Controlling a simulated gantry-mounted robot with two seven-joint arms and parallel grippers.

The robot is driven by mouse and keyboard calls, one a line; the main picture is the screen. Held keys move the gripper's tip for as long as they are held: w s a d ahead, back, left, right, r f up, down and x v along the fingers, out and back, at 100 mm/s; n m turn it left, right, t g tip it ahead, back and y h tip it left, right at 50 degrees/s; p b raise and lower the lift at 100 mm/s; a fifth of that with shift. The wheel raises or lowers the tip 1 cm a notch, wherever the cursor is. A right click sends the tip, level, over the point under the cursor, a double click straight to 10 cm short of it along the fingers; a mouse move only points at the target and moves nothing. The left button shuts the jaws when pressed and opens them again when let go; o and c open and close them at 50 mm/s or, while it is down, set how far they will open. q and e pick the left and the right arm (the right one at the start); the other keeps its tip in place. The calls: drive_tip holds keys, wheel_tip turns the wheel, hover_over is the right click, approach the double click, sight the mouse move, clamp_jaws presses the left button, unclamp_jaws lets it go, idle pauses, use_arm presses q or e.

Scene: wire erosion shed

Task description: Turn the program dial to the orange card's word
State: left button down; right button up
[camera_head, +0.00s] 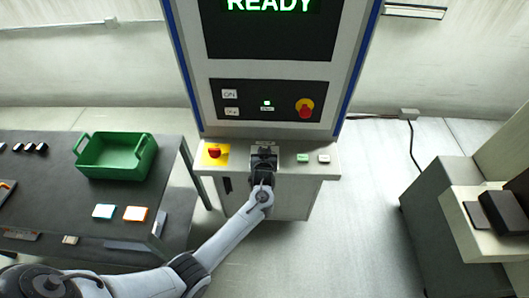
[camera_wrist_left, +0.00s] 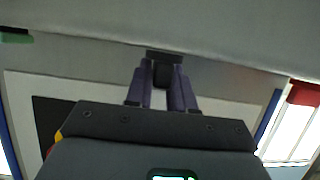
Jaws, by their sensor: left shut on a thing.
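The orange card (camera_head: 135,214) lies on the dark table at the left, beside a blue-edged card (camera_head: 104,211). Its word is too small to read. My left gripper (camera_head: 264,153) is at the middle of the console's front ledge, over the program dial, and mostly hides it in the head view. In the left wrist view the two fingers of my left gripper (camera_wrist_left: 162,92) are shut on the dark dial (camera_wrist_left: 162,75) between them. The dial's setting and markings cannot be read. My right gripper is in neither view.
The console screen (camera_head: 270,18) reads READY in green. The ledge carries a red button on a yellow plate (camera_head: 215,152) and green (camera_head: 303,158) and white (camera_head: 324,159) buttons. A red knob (camera_head: 305,108) sits above. A green bin (camera_head: 116,156) stands on the table.

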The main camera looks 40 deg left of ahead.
use_arm(q)
drive_tip(key=c, duration=1.1)
unclamp_jaws()
drive_tip(key=shift+o, duration=0.2)
drive_tip(key=v, duration=1)
drive_tip(key=shift+s+d+r, duration=0.15)
drive_tip(key=shift+s+d, duration=0.1)
